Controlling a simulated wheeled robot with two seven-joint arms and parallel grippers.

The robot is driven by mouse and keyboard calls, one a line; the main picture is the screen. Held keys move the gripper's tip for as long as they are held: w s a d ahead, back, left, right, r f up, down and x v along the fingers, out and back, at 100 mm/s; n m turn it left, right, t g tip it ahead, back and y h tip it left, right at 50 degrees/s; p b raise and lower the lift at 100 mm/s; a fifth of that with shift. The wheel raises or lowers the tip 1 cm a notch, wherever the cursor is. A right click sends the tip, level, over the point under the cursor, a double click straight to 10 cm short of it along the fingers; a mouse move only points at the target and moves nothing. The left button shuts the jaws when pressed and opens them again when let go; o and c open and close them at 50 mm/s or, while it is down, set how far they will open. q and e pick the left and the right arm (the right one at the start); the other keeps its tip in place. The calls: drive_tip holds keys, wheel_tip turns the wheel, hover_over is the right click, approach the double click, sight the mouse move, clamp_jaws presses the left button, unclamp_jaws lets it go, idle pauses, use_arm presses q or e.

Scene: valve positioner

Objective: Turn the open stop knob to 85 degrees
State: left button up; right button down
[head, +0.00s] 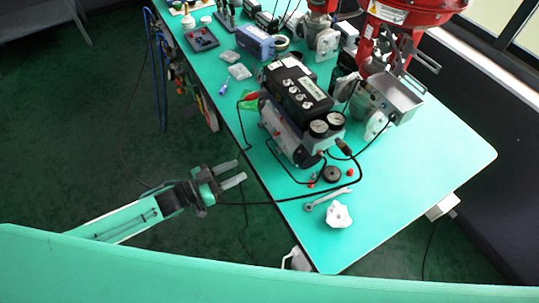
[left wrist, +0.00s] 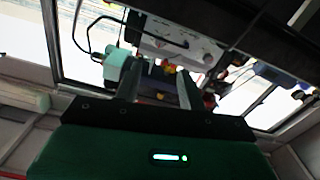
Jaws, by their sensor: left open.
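The valve positioner (head: 297,105) stands on the green table, with a black top carrying several small knobs (head: 298,93) and two round gauges at its near end. Which knob is the open stop cannot be told at this size. My left gripper (head: 238,172) is open and empty, off the table's left edge and apart from the positioner. In the left wrist view its two fingers (left wrist: 158,88) point up toward blurred, tilted equipment. A grey box with small round parts (left wrist: 195,48) shows beyond them. My right gripper is not in view.
A red actuator (head: 400,35) rises behind the positioner. Cables hang over the left edge near my left arm. The table's right front is clear.

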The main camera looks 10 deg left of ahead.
use_arm(q)
drive_tip(key=p, duration=0.1)
approach(277, 152)
drive_tip(key=d, duration=0.1)
drive_tip(key=x, duration=0.4)
drive_tip(key=p+x, duration=0.1)
drive_tip(key=shift+w, duration=0.6)
drive_tip(key=shift+w+d+f, duration=0.1)
drive_tip(key=shift+w+d, duration=0.15)
drive_tip(key=shift+d, duration=0.25)
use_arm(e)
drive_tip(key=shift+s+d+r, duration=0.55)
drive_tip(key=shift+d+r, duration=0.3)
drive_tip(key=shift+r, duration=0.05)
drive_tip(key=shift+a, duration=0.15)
use_arm(q)
drive_tip(key=shift+c, duration=1.1)
clamp_jaws()
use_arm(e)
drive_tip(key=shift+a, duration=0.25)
